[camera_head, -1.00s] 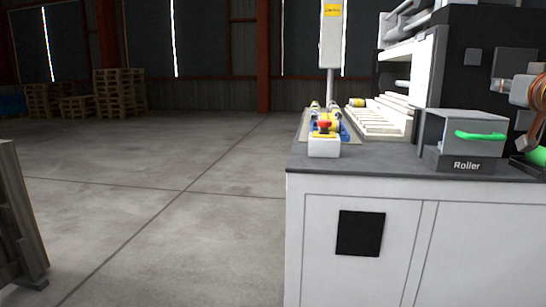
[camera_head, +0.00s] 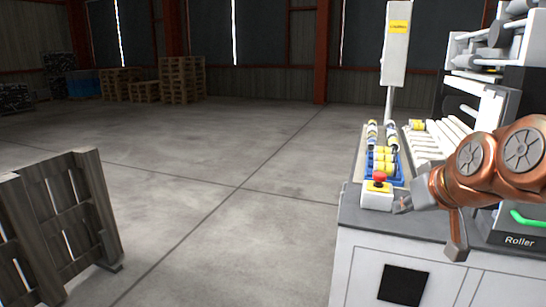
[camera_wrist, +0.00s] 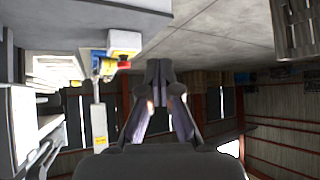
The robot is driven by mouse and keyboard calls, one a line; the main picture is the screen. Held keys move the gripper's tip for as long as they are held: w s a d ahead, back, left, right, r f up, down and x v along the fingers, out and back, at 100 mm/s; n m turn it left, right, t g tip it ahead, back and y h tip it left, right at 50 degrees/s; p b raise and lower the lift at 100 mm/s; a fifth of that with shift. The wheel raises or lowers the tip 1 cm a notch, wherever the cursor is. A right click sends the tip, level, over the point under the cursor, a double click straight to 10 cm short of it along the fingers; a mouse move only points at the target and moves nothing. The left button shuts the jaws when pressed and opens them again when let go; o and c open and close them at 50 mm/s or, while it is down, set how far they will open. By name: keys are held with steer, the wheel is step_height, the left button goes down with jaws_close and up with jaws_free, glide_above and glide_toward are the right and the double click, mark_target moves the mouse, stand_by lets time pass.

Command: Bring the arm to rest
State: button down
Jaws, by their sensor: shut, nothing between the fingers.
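My arm shows as copper-coloured links at the right of the head view. My gripper (camera_wrist: 160,75) is in the wrist view, its two dark fingers meeting at the tips, with nothing visible between them. In the head view, a grey end part of my arm is just right of the red button box (camera_head: 377,195), above the grey bench top (camera_head: 420,222); I cannot tell whether it touches anything. The box and red button (camera_wrist: 124,63) also show in the wrist view, which looks upside down.
A blue tray (camera_head: 371,174) with yellow-and-white rolls lies behind the button box. A white post (camera_head: 396,45) rises behind. The Roller box (camera_head: 518,240) with a green handle is partly hidden by my arm. A wooden pallet (camera_head: 62,215) stands left. Open floor lies between.

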steer(key=s+a+g+p, duration=0.2)
steer(key=s+p, duration=0.4)
steer(key=s, duration=0.3)
steer(key=s+a+f+m+g+h+p, duration=0.1)
steer(key=s+a+g+p, duration=0.1)
steer(key=s+g+p, duration=0.3)
steer(key=s+a+f+g+p, duration=0.1)
steer(key=s+g+p, duration=0.3)
steer(key=s+p, duration=0.4)
steer(key=s+a, duration=0.1)
steer(key=s, duration=0.5)
steer(key=shift+a+f+p, duration=0.2)
steer(key=shift+f+p, duration=0.05)
steer(key=shift+p, duration=0.05)
steer(key=shift+d+m, duration=0.15)
steer(key=shift+m, duration=0.15)
